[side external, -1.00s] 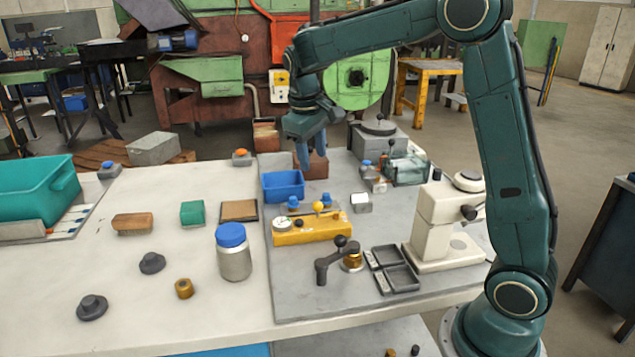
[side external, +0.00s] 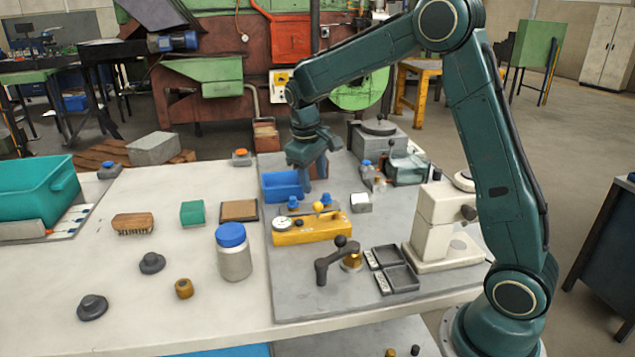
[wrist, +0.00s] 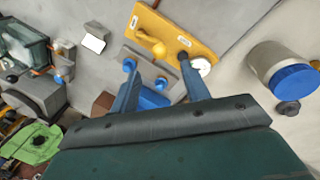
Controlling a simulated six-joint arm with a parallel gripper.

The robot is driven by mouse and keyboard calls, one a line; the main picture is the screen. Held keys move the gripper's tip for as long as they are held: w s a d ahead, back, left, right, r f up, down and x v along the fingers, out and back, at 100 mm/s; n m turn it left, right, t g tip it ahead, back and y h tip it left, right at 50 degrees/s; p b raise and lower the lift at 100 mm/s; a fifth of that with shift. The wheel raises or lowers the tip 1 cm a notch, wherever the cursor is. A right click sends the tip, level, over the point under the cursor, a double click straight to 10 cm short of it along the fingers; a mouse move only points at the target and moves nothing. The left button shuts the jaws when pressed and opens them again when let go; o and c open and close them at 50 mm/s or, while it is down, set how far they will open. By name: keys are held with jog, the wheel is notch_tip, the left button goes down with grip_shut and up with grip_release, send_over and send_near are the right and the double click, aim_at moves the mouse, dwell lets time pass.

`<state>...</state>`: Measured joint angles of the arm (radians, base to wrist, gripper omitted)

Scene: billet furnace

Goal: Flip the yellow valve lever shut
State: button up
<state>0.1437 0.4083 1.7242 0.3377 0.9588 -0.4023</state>
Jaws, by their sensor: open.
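The yellow valve lever (wrist: 151,42) has a rounded yellow knob and rises from a yellow block (wrist: 180,33); its knob also shows in the side view (side external: 318,207). The block has a round white gauge (side external: 283,224) at one end. My gripper (side external: 306,188) points down just behind the block, above the grey board. In the wrist view its two dark blue fingers (wrist: 158,64) are spread apart with nothing held between them. The lever knob appears just beyond the fingertips, apart from them. Whether the right fingertip clears the block cannot be told.
Two blue knobs (wrist: 161,83) sit on a grey plate beside the yellow block, close to the fingers. A blue bin (side external: 282,186) stands behind. A black-knobbed crank (side external: 338,260), a blue-lidded jar (side external: 233,252) and a white press (side external: 440,225) stand nearer the front.

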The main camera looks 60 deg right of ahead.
aim_at(318, 203)
jog(key=shift+d+f, duration=0.25)
jog(key=shift+f, duration=1.05)
jog(key=shift+d+f, duration=0.25)
jog(key=shift+f, duration=1.05)
jog(key=shift+d+f, duration=0.25)
jog(key=shift+f, duration=1.05)
jog(key=shift+c, duration=0.5)
jog(key=c, duration=0.9)
jog(key=shift+w+d+m, duration=0.3)
jog(key=shift+w+m, duration=0.1)
jog(key=shift+m, duration=0.7)
jog(key=o, duration=1)
notch_tip(318, 203, up, 14)
jog(key=a, duration=0.2)
jog(key=shift+w+a+f, duration=0.2)
jog(key=shift+w+a, duration=0.1)
